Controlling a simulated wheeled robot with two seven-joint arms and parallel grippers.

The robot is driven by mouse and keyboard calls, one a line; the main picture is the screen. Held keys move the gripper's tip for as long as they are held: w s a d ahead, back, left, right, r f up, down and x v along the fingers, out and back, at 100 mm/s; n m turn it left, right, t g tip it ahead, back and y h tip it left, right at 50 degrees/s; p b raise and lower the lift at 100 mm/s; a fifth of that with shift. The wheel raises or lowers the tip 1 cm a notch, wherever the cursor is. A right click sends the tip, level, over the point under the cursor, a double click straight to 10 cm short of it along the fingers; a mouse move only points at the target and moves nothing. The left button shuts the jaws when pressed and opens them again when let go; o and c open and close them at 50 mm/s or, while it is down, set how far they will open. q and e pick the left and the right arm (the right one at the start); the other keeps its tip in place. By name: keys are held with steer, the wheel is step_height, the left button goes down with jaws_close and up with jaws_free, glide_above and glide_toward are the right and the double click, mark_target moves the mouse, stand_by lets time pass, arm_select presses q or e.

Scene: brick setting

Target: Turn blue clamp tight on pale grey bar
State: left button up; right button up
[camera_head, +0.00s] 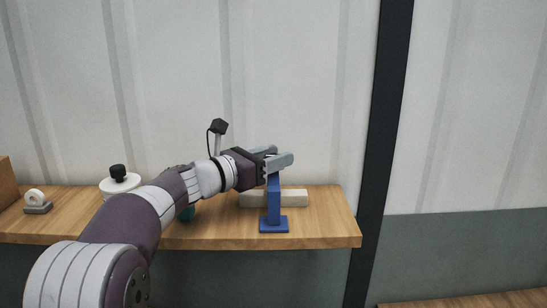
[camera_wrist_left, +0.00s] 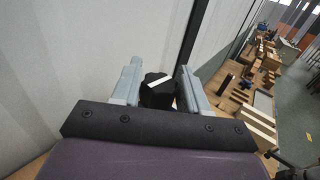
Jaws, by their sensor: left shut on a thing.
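The blue clamp (camera_head: 274,206) stands upright on its flat blue foot near the right end of the wooden bench. The pale grey bar (camera_head: 294,198) lies level at the clamp's post and shows on both sides of it. My left gripper (camera_head: 282,160) is at the top of the clamp and hides that part in the head view. In the left wrist view, a black knob (camera_wrist_left: 157,94) with a white stripe sits between the fingers of this gripper (camera_wrist_left: 159,68), which is shut on it.
The wooden bench (camera_head: 330,228) ends just right of the clamp, near a dark post (camera_head: 383,150). A pale wall is behind.

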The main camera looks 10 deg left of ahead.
arm_select(q)
steer(key=o, duration=1)
steer(key=shift+c, duration=0.2)
steer(key=shift+r, duration=0.1)
steer(key=shift+r, duration=0.4)
step_height(320, 180, up, 3)
steer(key=shift+d+r+b, duration=0.15)
steer(key=shift+r+b, duration=0.05)
steer(key=shift+b, duration=0.1)
steer(key=s+d+r, duration=0.4)
steer(key=d+r, duration=0.2)
steer(key=d, duration=0.4)
steer(key=shift+d+r, duration=0.35)
